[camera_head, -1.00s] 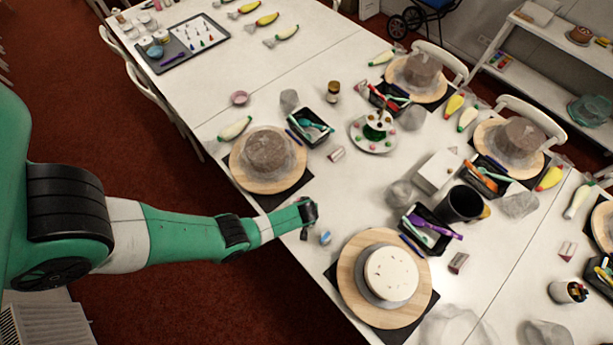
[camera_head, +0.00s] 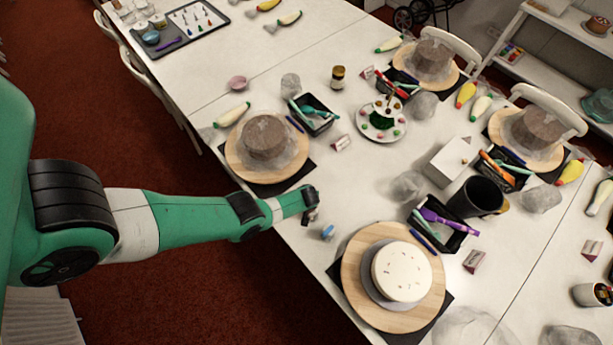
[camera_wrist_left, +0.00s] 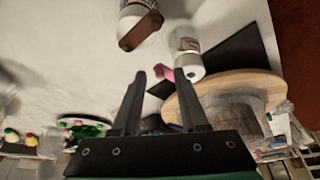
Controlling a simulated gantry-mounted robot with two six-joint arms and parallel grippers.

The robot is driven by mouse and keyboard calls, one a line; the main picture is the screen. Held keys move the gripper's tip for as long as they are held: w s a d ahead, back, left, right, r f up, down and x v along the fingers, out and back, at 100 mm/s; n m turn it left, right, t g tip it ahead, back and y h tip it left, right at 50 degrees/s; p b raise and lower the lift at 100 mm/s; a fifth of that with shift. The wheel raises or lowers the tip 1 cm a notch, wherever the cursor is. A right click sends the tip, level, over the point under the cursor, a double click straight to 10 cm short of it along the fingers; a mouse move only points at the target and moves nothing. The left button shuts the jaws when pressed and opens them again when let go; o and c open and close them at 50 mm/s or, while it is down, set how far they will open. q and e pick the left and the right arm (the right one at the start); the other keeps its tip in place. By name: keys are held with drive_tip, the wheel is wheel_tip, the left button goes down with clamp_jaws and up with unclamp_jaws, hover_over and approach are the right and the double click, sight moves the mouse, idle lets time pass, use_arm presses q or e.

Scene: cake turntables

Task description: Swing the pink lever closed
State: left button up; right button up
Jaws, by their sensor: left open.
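A small pink piece (camera_wrist_left: 163,73), which looks like the lever, shows in the left wrist view beside a white cylinder (camera_wrist_left: 189,66). I cannot tell how it is joined to it or how far it is swung. My left gripper (camera_wrist_left: 161,82) is open, and the pink piece appears in the gap between its fingertips, apparently beyond them. In the head view my left gripper (camera_head: 311,206) hangs at the table's near edge, between two turntables. I cannot make out the pink lever there. My right gripper is not in view.
A wooden turntable with a white cake (camera_head: 402,272) stands right of my gripper; another with a grey-brown cake (camera_head: 266,137) stands behind-left. A small blue-and-white item (camera_head: 328,232) lies close by. A white cylinder with a dark reddish end (camera_wrist_left: 140,28) shows in the wrist view.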

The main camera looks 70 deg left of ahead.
use_arm(q)
clamp_jaws()
drive_tip(key=shift+s+r, duration=0.1)
idle(0.4)
drive_tip(key=s+a+m+t+h, duration=0.2)
drive_tip(key=s+m+h, duration=0.3)
drive_tip(key=m, duration=1.3)
drive_tip(key=shift+s+a+m+t+h, duration=0.3)
drive_tip(key=shift+s+a+h, duration=0.1)
drive_tip(key=shift+s+a, duration=0.45)
drive_tip(key=shift+a+m, duration=0.1)
drive_tip(key=shift+m, duration=0.2)
